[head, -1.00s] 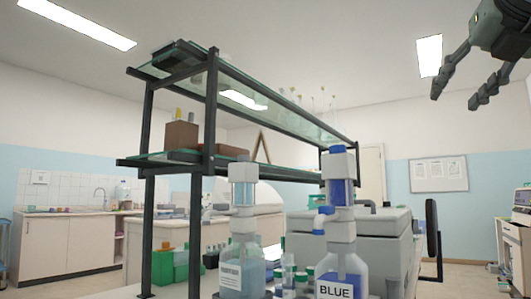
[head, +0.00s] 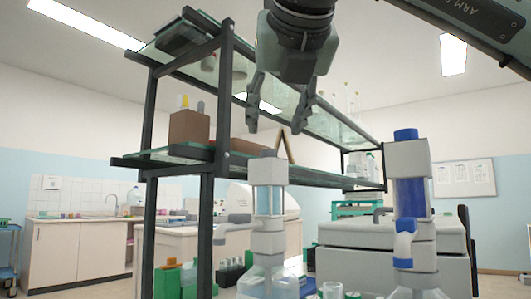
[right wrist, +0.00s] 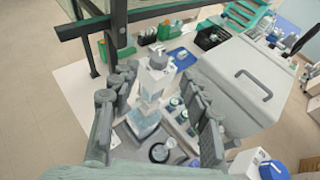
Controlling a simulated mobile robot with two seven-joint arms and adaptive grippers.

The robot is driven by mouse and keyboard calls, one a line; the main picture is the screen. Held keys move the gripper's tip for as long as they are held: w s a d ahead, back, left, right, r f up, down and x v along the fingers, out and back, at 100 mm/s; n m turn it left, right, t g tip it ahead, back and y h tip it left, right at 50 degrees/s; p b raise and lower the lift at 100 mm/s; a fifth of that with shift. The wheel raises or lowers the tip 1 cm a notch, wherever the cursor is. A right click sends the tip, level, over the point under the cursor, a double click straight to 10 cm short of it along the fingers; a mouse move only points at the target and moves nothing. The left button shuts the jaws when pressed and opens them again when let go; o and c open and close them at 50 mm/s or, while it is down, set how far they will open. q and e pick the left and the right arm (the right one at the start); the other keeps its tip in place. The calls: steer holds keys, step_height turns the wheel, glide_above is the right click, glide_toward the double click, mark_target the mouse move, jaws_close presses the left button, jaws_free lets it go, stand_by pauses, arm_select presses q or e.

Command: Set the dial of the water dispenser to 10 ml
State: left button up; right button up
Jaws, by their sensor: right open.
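The water dispenser (head: 268,205) is the bottle with a clear cylinder of pale blue liquid and a grey dial (head: 267,154) on top. It stands upright on the bench. No setting is readable on the dial. My right gripper (head: 273,128) points down just above the dial, fingers spread and empty. In the right wrist view the dispenser (right wrist: 148,98) shows between my open fingers (right wrist: 160,72), its grey top near the fingertips. I cannot tell whether the fingers touch it. My left gripper is not in view.
A similar dispenser with blue liquid and a blue cap (head: 408,190) stands close to the right. A dark-framed glass shelf (head: 222,110) rises behind. A large grey machine (head: 345,262) with a handle sits behind the blue dispenser. Green racks (head: 167,282) stand on the left.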

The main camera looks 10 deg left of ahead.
mark_target(269, 149)
steer(key=p+x, duration=0.1)
steer(key=x, duration=0.5)
steer(key=shift+w+a, duration=0.1)
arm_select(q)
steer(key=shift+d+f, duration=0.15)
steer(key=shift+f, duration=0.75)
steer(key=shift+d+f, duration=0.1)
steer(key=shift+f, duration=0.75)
arm_select(e)
steer(key=shift+w+a+f, duration=0.2)
steer(key=shift+w+f, duration=0.1)
steer(key=shift+w, duration=0.15)
jaws_close()
